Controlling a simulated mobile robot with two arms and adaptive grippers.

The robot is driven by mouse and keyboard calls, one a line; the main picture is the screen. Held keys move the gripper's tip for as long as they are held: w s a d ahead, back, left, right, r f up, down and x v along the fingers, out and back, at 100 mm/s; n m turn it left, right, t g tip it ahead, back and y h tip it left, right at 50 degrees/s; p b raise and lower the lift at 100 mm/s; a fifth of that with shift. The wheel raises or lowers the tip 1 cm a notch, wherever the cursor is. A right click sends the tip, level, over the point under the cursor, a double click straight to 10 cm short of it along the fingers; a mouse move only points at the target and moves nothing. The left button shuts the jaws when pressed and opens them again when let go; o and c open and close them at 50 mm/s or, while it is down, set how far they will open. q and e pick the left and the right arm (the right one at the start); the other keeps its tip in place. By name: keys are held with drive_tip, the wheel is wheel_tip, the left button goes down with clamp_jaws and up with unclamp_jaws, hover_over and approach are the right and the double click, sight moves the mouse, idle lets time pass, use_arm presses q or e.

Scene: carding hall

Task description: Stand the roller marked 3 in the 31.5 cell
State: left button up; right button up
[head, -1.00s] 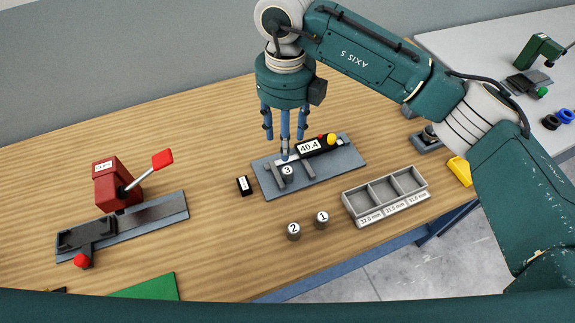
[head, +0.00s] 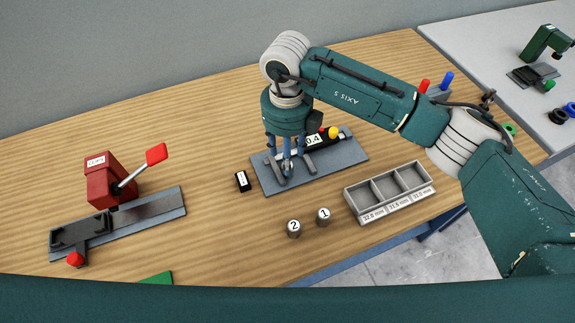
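The roller marked 3 (head: 290,171) stands in the gauge (head: 340,157) on the table; its numbered top is largely hidden by my fingers. My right gripper (head: 287,168) points down over it, its fingers lowered around the roller and spread apart; finger contact is too small to see. The grey rack (head: 349,200) stands to the right with three empty cells; the middle label seems to read 31.5 mm. Rollers marked 2 (head: 294,229) and 1 (head: 323,217) stand on the table left of the rack. My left gripper is not in view.
A red lever device (head: 110,180) stands on the left on a grey plate. A green pad edge (head: 155,279) shows at the front. Red and blue pegs (head: 447,82) stand behind my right arm.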

drive_tip(key=shift+s+d+f+p, duration=0.1)
drive_tip(key=shift+f+p, duration=0.35)
drive_tip(key=shift+f, duration=1.25)
clamp_jaws()
drive_tip(key=shift+r, duration=0.15)
